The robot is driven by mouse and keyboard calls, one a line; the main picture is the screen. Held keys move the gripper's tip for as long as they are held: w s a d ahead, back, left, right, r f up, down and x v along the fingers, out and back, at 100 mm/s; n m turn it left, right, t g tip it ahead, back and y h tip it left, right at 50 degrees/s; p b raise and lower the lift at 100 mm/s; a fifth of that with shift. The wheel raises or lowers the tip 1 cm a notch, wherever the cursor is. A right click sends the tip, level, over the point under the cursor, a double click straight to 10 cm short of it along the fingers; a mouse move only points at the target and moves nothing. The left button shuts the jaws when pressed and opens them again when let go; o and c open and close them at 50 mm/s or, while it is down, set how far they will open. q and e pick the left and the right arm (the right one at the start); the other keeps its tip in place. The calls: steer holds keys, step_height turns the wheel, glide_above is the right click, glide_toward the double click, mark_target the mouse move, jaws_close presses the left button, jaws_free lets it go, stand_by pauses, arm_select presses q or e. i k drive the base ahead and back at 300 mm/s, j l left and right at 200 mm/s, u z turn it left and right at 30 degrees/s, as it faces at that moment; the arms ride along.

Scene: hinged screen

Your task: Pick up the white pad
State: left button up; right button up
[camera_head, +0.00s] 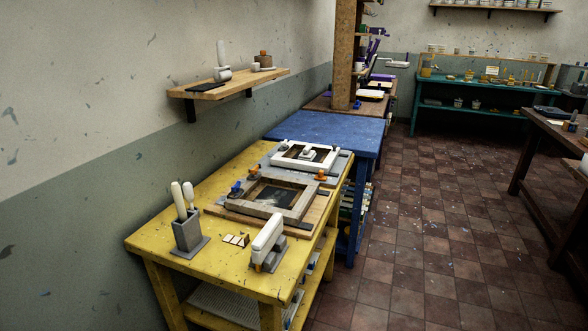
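No single object is clearly the white pad at this distance. A white block-shaped piece (267,234) stands on edge in a grey holder at the front right of the yellow table (225,276). A small white piece (308,153) sits inside a white-edged frame (319,165) farther back. Small pale tiles (237,240) lie near the table's middle. A flat white item (370,94) lies on the brown bench beyond. Neither of my grippers is in view.
A wooden hinged frame (298,209) lies on a board on the yellow table. A grey holder (187,234) with white-handled tools stands at left. A blue table (325,131) adjoins behind. A wall shelf (221,89) overhangs. Tiled floor (430,240) is clear at right.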

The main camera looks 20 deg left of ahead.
mark_target(307, 154)
steer(key=i+l+z, duration=0.3)
steer(key=i, duration=0.15)
steer(key=i+z, duration=0.35)
steer(key=i, duration=1.5)
steer(key=i+l+u, duration=0.15)
steer(key=i+u, duration=0.25)
steer(key=i+l+u, duration=0.4)
steer(key=i, duration=0.2)
steer(key=i+l+u, duration=0.15)
steer(key=u, duration=0.25)
steer(key=i+l+u, duration=0.2)
steer(key=u, duration=0.2)
steer(key=i+l+u, duration=0.15)
steer(key=l+u, duration=0.25)
steer(key=i+l+u, duration=0.1)
steer(key=u, duration=0.3)
steer(key=l+u, duration=0.7)
steer(key=l, duration=0.15)
steer(key=l+u, duration=0.3)
steer(key=l, duration=0.15)
